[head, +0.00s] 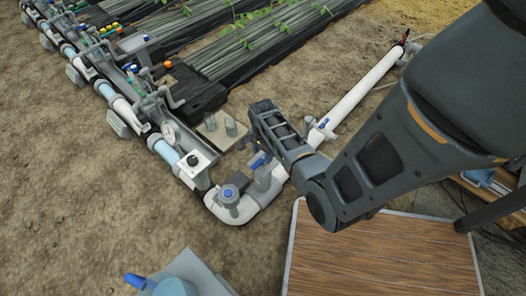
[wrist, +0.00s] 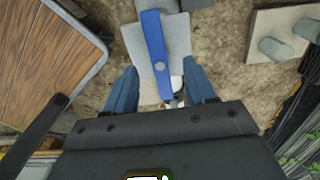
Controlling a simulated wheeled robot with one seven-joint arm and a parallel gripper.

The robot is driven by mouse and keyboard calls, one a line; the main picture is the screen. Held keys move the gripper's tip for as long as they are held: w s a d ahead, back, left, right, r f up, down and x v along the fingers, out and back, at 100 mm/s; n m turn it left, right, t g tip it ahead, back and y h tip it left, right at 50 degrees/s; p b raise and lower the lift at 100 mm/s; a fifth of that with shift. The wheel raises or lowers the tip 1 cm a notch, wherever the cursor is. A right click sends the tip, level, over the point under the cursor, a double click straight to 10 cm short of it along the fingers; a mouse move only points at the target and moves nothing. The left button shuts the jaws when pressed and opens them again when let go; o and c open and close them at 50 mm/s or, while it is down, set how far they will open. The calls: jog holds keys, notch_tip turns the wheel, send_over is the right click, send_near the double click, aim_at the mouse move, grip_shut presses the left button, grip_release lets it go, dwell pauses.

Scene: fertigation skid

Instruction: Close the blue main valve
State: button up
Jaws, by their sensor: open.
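The blue valve handle (wrist: 153,42) is a long flat lever with a round pivot, above a grey valve body (wrist: 175,35) in the wrist view. My gripper (wrist: 161,68) is open, with one blue finger on each side of the handle's near part. Gaps show between the fingers and the handle; I cannot tell whether the fingertips are down at its height.
Another small blue handle (head: 325,124) is on the white pipe (head: 365,82). A plate with two grey posts (head: 232,127) lies close by. A wooden-topped table (head: 380,255) is in front.

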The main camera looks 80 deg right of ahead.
aim_at(263, 158)
jog(key=shift+f+b, duration=1.55)
jog(key=shift+f, duration=0.7)
jog(key=shift+f, duration=0.1)
jog(key=c, duration=0.6)
jog(key=o, duration=0.6)
jog(key=shift+s+a, duration=0.1)
